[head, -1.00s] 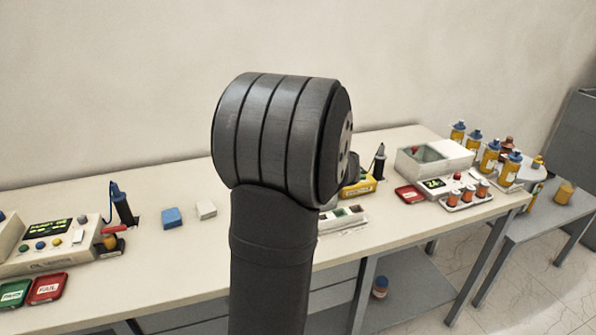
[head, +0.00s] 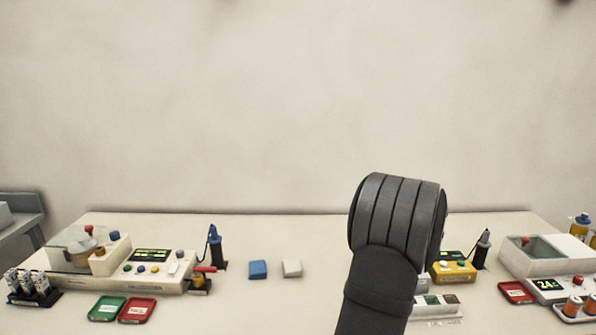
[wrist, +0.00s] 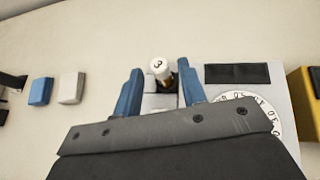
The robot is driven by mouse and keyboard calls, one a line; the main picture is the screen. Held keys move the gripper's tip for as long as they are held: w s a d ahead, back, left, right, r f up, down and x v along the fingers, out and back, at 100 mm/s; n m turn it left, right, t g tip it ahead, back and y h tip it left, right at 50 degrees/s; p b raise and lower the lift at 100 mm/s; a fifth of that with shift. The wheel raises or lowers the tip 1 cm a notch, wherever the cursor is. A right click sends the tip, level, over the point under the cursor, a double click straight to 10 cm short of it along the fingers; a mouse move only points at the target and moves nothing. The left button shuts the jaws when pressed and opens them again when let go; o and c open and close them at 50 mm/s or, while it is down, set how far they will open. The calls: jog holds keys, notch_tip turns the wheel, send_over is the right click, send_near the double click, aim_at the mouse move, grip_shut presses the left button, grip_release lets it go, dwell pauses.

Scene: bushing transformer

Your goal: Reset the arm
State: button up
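In the wrist view my gripper (wrist: 160,80) has its two blue fingers spread apart, with visible gaps on both sides of a small upright piece (wrist: 159,66). That piece has a white top marked 3 and a brownish side. It stands at a pale grey device with a black panel and a numbered dial (wrist: 262,112). I cannot tell how far the fingertips are above it. In the head view my dark arm link rises at the right of centre, and the gripper is hidden behind it.
A blue block (head: 258,269) and a white block (head: 292,268) lie mid-table. A tester with buttons (head: 150,268), green tray (head: 107,308) and red tray (head: 137,310) are left. A yellow device (head: 454,272) and white box (head: 545,258) are right. The table between the blocks and my arm is clear.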

jog(key=shift+f, duration=0.4)
jog(key=shift+r, duration=0.25)
jog(key=shift+f, duration=0.1)
